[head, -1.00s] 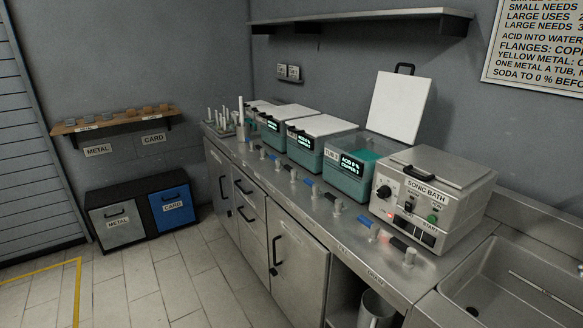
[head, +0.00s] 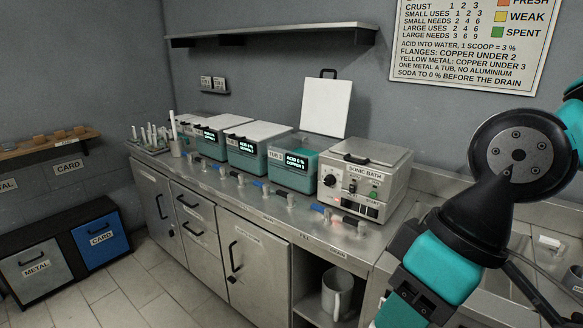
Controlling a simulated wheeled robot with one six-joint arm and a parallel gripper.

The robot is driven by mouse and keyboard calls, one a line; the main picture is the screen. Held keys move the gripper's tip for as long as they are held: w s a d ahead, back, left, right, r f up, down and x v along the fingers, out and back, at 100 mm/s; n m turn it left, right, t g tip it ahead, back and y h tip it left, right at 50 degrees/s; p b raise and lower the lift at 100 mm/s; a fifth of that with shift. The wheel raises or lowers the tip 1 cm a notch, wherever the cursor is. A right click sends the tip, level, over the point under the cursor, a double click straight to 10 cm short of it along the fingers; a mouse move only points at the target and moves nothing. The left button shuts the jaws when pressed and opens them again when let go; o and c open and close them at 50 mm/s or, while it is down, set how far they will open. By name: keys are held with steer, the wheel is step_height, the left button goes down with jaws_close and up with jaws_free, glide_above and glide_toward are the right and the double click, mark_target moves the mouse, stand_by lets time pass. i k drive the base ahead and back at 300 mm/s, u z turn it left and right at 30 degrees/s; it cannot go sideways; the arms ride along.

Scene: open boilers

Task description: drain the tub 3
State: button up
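Tub 3 (head: 291,177) is a teal tub on the steel bench, with its white lid (head: 326,107) standing open behind it. Teal liquid (head: 306,161) shows inside. Its lit display (head: 295,160) has an acid line and a copper line; the acid figure looks like 0 %, but it is small. A row of valves with blue and black handles (head: 285,196) runs along the bench in front of the tubs. FILL and DRAIN labels (head: 338,255) are on the bench's front edge. My arm crosses the right side of the head view; its gripper is not visible.
The sonic bath (head: 362,180) stands right of tub 3, with a sink beyond it partly behind my arm. METAL and CARD bins (head: 102,237) are at left; floor between is clear.

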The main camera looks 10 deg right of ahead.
mark_target(290, 198)
steer(key=u, duration=0.75)
steer(key=i, duration=0.65)
steer(key=u, duration=0.9)
steer(key=i, duration=1.3)
steer(key=z, duration=1.15)
steer(key=i, duration=0.4)
steer(key=z, duration=0.35)
